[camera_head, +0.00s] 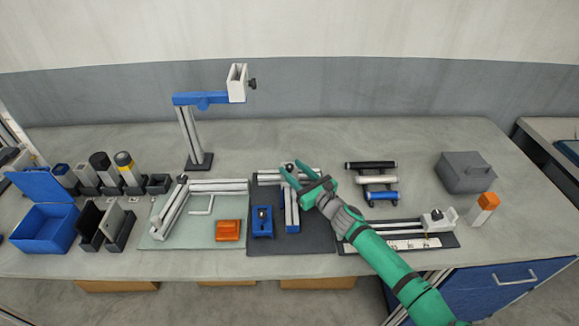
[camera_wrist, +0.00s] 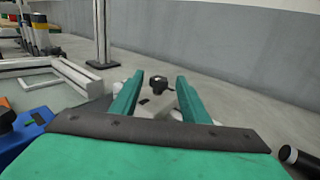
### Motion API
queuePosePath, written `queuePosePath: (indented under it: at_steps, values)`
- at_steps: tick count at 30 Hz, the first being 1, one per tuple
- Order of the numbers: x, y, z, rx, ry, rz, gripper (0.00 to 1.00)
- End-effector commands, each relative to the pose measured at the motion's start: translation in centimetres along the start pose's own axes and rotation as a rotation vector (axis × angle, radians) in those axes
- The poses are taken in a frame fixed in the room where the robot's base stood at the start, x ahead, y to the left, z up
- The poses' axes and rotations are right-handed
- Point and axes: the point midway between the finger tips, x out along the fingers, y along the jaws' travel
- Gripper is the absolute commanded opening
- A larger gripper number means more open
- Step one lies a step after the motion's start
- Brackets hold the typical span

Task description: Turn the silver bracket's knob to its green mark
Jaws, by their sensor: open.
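A small silver bracket (camera_wrist: 157,104) with a black knob (camera_wrist: 159,84) on top lies ahead of my gripper in the wrist view. My gripper (camera_wrist: 160,78) is open, with one green finger on each side of the knob in that picture. I cannot tell whether the fingers touch it. In the head view my gripper (camera_head: 291,170) is over the back of the dark mat (camera_head: 310,236), and it partly covers the bracket there. Dark marks show near the knob in the wrist view, but no green mark can be made out.
A blue clamp (camera_head: 262,226) and a blue-and-silver rail (camera_head: 291,208) lie on the mat. A tall stand (camera_head: 189,135) carries a pale block with a black knob (camera_head: 252,84). Black, white and blue rollers (camera_head: 376,181) lie to the right. Bare table shows behind the mat.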

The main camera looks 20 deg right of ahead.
Motion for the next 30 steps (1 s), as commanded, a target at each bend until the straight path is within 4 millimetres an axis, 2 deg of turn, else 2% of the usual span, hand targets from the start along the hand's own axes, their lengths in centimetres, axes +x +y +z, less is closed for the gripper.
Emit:
queuePosePath:
  at_steps: [6, 17, 18, 23, 30]
  values:
    - [2.0, 0.0, 0.0, 0.001, -0.001, 0.0, 0.42]
    - [2.5, 0.0, 0.0, 0.0, 0.0, 0.0, 0.42]
    - [2.5, 0.0, 0.0, 0.0, -0.001, 0.0, 0.39]
    - [2.5, 0.0, 0.0, 0.001, -0.001, 0.0, 0.01]
    - [2.5, 0.1, 0.0, 0.003, -0.001, -0.007, 0.0]
